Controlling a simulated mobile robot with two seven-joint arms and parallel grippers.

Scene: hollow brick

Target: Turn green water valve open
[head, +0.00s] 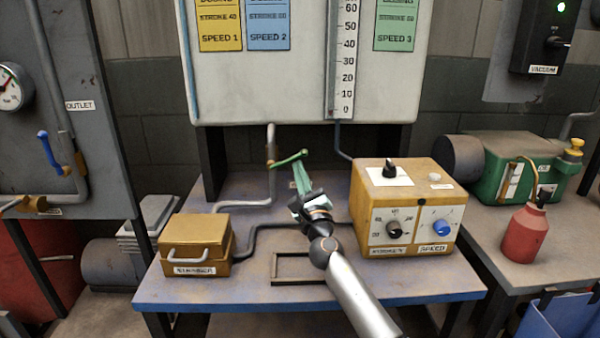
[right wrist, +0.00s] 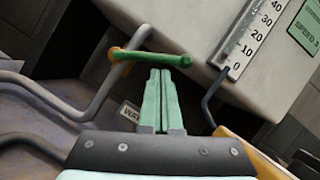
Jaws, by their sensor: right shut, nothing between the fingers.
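The green water valve handle (head: 291,158) is a short lever on a grey pipe, just under the white panel. It runs roughly sideways from an orange-brown pivot at its left end, with its free end to the right. My right gripper (head: 297,166) reaches up to it from the front, with its pale green fingers shut together and empty. In the right wrist view the fingertips (right wrist: 160,72) lie just below the handle (right wrist: 150,57), nearer its free end. I cannot tell whether they touch it. My left gripper is not in view.
A yellow control box (head: 440,205) stands close to the right of my right arm. A smaller yellow box with a handle (head: 197,240) stands at the left of the blue table (head: 430,283). A red bottle (head: 524,232) and a green pump (head: 508,165) are on the right bench.

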